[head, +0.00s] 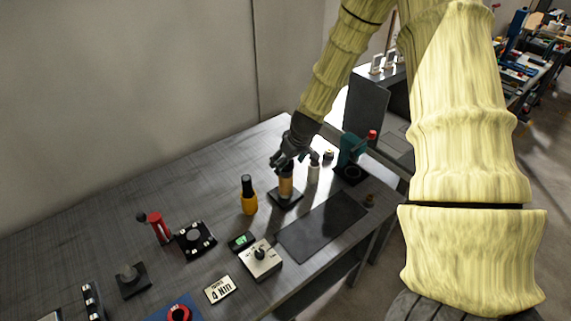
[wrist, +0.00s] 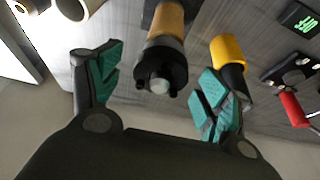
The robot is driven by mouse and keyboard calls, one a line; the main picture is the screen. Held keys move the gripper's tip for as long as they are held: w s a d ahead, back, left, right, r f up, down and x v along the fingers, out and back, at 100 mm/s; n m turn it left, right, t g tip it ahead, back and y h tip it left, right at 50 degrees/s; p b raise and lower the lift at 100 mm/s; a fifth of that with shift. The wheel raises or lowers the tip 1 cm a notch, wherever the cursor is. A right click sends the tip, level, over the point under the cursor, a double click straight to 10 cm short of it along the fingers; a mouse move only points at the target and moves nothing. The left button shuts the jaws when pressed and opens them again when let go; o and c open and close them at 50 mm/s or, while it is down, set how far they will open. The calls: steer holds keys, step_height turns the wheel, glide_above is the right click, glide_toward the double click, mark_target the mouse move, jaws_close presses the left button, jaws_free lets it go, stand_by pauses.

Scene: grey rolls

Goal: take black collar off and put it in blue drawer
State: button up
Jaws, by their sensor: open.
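The black collar (wrist: 162,55) sits around the end of a tan roll (wrist: 167,20), with a pale grey tip showing through its middle. My gripper (wrist: 158,72) is open, with a teal-padded finger on each side of the collar and visible gaps between. In the head view, my gripper (head: 283,162) is at the top of the upright tan roll (head: 286,187), which stands on a dark square base (head: 285,198). My gripper partly hides the collar there. I cannot make out a blue drawer in either view.
A yellow-and-black bottle-like tool (head: 249,198) stands left of the roll. A white cylinder (head: 314,172) and a teal device (head: 351,150) stand to the right. A dark flat mat (head: 322,226) lies in front. A grey dial box (head: 260,259) and a red lever (head: 159,227) are further left.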

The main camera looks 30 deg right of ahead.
steer(key=c, duration=1.3)
steer(key=shift+r, duration=0.1)
steer(key=shift+r+b, duration=0.45)
steer(key=s+a+r+b, duration=0.1)
steer(key=s+a+b, duration=0.1)
steer(key=s+a, duration=0.1)
steer(key=s+a+r+b, duration=0.1)
steer(key=s+a+b, duration=0.1)
steer(key=s, duration=0.4)
steer(key=s+a+r+b, duration=0.2)
steer(key=s+a, duration=0.1)
steer(key=s, duration=0.1)
steer(key=shift+s+a, duration=0.3)
steer(key=shift+r, duration=0.1)
